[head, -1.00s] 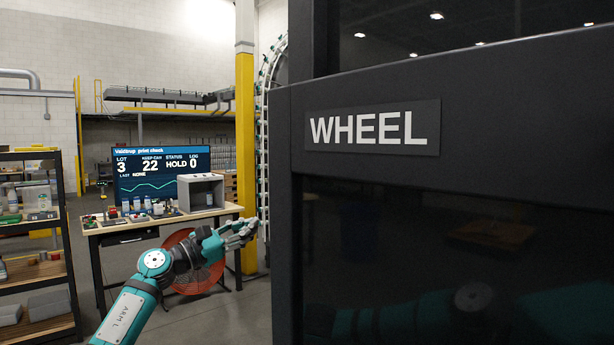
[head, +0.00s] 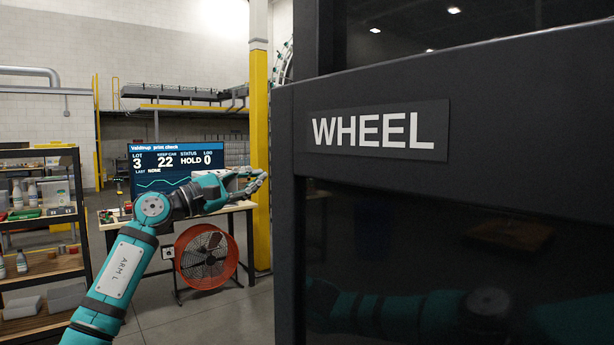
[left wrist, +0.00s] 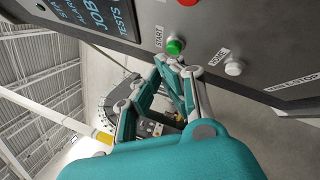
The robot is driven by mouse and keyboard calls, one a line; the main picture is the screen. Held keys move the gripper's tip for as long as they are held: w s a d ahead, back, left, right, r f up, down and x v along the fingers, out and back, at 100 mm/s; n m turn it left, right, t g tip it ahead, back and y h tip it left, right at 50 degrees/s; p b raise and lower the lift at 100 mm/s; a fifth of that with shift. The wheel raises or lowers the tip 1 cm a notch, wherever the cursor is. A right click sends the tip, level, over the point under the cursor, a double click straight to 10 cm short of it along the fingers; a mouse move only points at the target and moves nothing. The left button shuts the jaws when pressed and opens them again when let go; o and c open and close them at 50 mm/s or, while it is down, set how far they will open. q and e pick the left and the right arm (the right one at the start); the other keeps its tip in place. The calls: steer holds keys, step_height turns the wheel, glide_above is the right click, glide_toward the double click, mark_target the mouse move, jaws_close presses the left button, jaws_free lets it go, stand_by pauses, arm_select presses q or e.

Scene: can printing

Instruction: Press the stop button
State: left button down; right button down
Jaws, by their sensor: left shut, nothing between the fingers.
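A dark control panel (left wrist: 222,32) fills the upper right of the left wrist view. On it are a green button (left wrist: 175,46) beside the word START and a white button (left wrist: 234,68) beside the word HOME. A red button (left wrist: 188,2) is cut off at the top edge, and its label is not readable. My left gripper (left wrist: 182,70) is shut and empty, its fingertips close to the green button; contact cannot be told. In the head view my left gripper (head: 258,182) is beside the dark WHEEL cabinet (head: 285,220), and no buttons show. My right gripper is out of view.
The large WHEEL cabinet blocks the right side of the head view. A red fan (head: 206,258) stands on the floor by a workbench (head: 115,222) with a screen (head: 160,168). Shelves (head: 45,265) stand at the left. A yellow column (head: 260,110) rises behind.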

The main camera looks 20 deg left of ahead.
arm_select(q)
steer(key=w+d+p, duration=0.1)
steer(key=d, duration=0.6)
steer(key=shift+w+p, duration=0.35)
steer(key=shift+w, duration=0.05)
steer(key=shift+d, duration=0.15)
stand_by(0.9)
steer(key=shift+d, duration=0.35)
steer(key=shift+w+d+p, duration=0.3)
steer(key=shift+d+p, duration=0.15)
steer(key=shift+d, duration=0.45)
stand_by(1.3)
steer(key=shift+a, duration=0.1)
steer(key=shift+s+a+b, duration=0.2)
steer(key=shift+a+b, duration=0.15)
steer(key=shift+a, duration=0.25)
steer(key=shift+s+a+b, duration=0.15)
steer(key=shift+a+b, duration=0.15)
steer(key=shift+a, duration=0.25)
steer(key=shift+a, duration=0.1)
